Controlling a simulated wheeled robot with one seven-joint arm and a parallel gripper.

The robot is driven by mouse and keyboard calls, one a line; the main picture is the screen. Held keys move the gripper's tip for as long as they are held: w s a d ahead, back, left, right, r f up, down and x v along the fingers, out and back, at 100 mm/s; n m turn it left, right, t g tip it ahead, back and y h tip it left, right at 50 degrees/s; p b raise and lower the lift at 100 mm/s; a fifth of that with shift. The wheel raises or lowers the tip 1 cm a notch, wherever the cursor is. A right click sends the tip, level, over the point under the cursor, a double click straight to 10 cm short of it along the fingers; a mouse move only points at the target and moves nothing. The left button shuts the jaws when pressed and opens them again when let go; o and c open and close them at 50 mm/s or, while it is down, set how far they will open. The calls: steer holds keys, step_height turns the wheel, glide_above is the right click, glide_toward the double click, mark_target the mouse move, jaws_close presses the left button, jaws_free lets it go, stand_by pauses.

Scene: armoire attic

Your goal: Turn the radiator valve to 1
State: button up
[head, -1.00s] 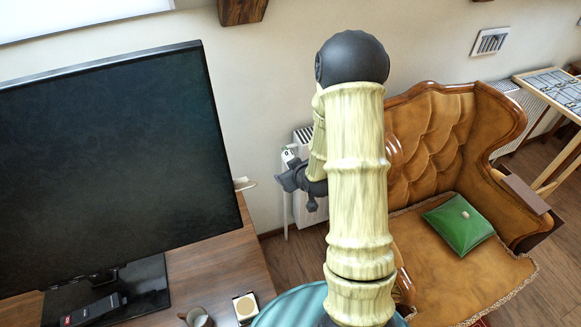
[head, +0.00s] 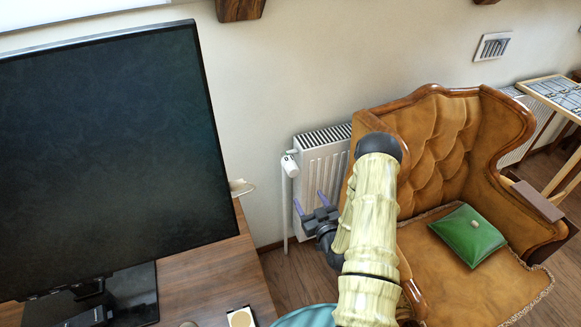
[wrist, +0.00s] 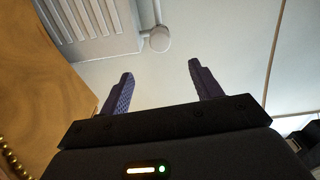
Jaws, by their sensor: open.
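The white radiator valve (head: 289,165) sits at the upper left end of the white radiator (head: 325,168), above a vertical pipe, in the head view. Its number marks are too small to read. In the wrist view the valve (wrist: 158,40) shows as a small round white knob beside the radiator's edge (wrist: 95,25). My gripper (head: 310,204) is open and empty, in front of the radiator and below and right of the valve, apart from it. In the wrist view my two fingers (wrist: 159,88) are spread, with the valve beyond them.
A brown leather armchair (head: 437,150) with a green cushion (head: 468,236) stands close to the right of my arm. A desk (head: 215,275) with a large monitor (head: 110,150) is on the left. Floor shows between desk and armchair.

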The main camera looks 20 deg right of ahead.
mark_target(290, 166)
steer(key=shift+w, duration=0.15)
steer(key=w, duration=1.7)
steer(key=shift+w, duration=0.1)
steer(key=c, duration=1)
